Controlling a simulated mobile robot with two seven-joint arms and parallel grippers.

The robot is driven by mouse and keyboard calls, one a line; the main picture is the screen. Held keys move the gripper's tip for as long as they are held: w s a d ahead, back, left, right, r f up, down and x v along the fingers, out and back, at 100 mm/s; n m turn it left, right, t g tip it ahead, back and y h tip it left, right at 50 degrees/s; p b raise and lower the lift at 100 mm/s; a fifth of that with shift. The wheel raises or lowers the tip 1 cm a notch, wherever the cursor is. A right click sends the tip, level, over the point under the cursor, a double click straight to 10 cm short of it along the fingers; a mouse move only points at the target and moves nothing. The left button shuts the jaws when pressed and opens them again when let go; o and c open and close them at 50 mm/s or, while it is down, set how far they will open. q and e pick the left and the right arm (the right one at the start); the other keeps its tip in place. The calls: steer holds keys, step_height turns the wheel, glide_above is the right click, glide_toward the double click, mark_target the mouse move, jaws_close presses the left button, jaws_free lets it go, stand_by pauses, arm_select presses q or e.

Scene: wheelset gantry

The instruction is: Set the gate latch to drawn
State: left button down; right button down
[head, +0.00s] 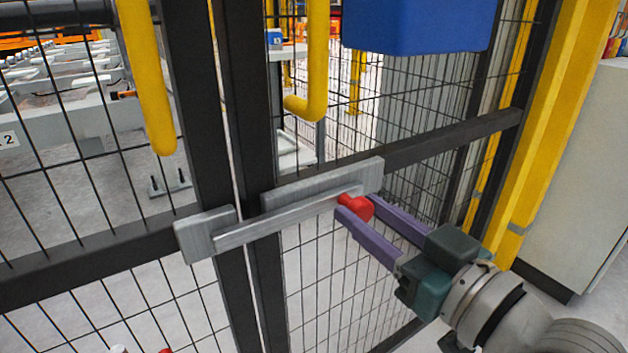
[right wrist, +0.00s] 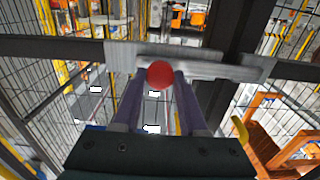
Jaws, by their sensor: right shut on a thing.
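The gate latch is a grey metal sliding bar (head: 285,219) on a backing plate (head: 369,174) fixed to the gate's dark frame. The bar spans the gap between the two dark posts, and its left end lies at the grey keeper block (head: 205,232). A red knob (head: 357,208) sits at the bar's right end; it also shows in the right wrist view (right wrist: 159,75). My right gripper (head: 357,212) has its purple fingers on either side of the knob, shut on it. My left gripper is not in view.
Dark mesh gate panels (head: 90,195) stand to both sides of the posts. Yellow handles (head: 147,75) hang above the latch, and a blue box (head: 420,25) is at the upper right. A pale cabinet (head: 580,180) stands at the right.

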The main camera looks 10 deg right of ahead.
stand_by(0.5)
steer(key=shift+w+d, duration=0.1)
steer(key=shift+d, duration=0.2)
steer(key=d, duration=0.1)
steer(key=w+d+b, duration=0.1)
steer(key=d, duration=0.1)
steer(key=w+d+b, duration=0.1)
steer(key=d, duration=0.1)
steer(key=shift+d, duration=0.15)
steer(key=c, duration=0.9)
jaws_free()
steer(key=o, duration=0.4)
steer(key=shift+d, duration=0.2)
steer(key=shift+a, duration=0.1)
steer(key=shift+s, duration=0.1)
